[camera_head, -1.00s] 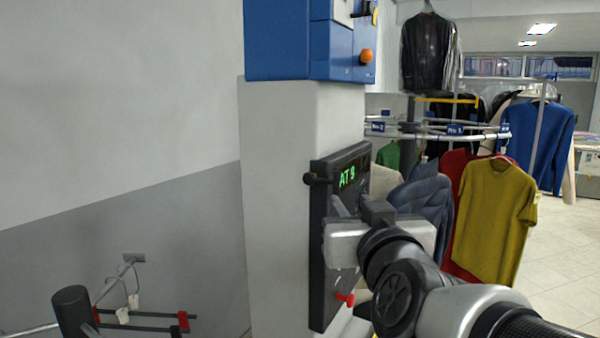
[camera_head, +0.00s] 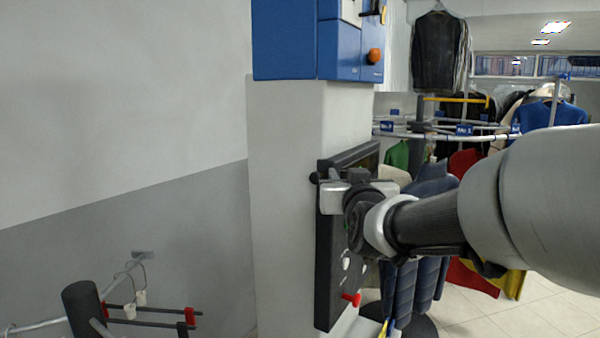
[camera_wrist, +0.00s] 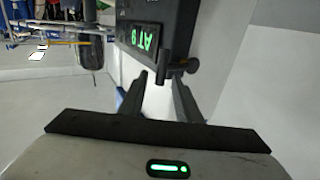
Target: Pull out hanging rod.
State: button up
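A short black rod with a rounded end (camera_head: 315,178) sticks out at the upper left edge of a dark panel (camera_head: 332,270); I take it for the hanging rod. It also shows in the wrist view (camera_wrist: 164,72), its end between my fingertips in the picture. My gripper (camera_wrist: 158,82) is open, its two dark fingers apart. I cannot tell whether either finger touches the rod. In the head view my gripper (camera_head: 334,184) is close in front of the panel's upper part, just right of the rod end. My arm hides part of the panel.
The panel is on a white pillar (camera_head: 285,200) below a blue box (camera_head: 290,40). A red knob (camera_head: 352,299) sits low on the panel. Clothes hang on a rail behind my arm. A stand with red-tipped bars (camera_head: 150,310) is at lower left.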

jog(key=shift+w, duration=1.2)
grip_shut()
